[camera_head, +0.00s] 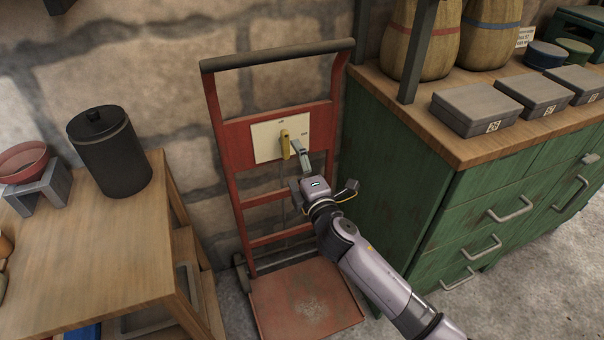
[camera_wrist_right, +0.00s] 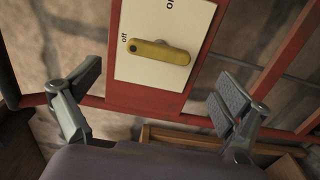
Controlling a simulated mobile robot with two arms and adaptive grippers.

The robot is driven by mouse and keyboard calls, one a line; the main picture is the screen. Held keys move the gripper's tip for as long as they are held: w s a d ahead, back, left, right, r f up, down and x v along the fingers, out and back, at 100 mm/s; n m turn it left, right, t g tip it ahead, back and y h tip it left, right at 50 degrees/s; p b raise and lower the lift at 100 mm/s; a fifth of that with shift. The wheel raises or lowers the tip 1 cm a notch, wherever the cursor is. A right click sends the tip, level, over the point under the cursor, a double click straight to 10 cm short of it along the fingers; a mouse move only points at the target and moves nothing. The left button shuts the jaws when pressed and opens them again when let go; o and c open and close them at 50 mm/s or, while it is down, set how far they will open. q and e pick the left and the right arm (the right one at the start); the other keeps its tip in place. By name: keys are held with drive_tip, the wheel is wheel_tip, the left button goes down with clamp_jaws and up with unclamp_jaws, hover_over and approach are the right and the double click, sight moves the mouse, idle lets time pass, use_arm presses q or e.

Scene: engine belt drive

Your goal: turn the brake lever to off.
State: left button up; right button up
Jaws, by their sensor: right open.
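The brake lever (camera_head: 285,144) is a short yellow handle on a pale plate (camera_head: 263,143), fixed to the red frame of a hand truck. The word "on" shows at the plate's top edge there. My right gripper (camera_wrist_right: 158,88) is open and empty, its fingers apart and short of the lever. In the head view it (camera_head: 301,168) is just right of and below the lever. My left gripper is not in view.
A green cabinet (camera_head: 400,200) with grey boxes (camera_head: 477,108) stands close on the right. A wooden table (camera_head: 90,240) with a dark canister (camera_head: 108,155) stands on the left. The hand truck's red base plate (camera_head: 305,300) lies below my right arm. A stone wall is behind.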

drive_tip(key=shift+v, duration=1.95)
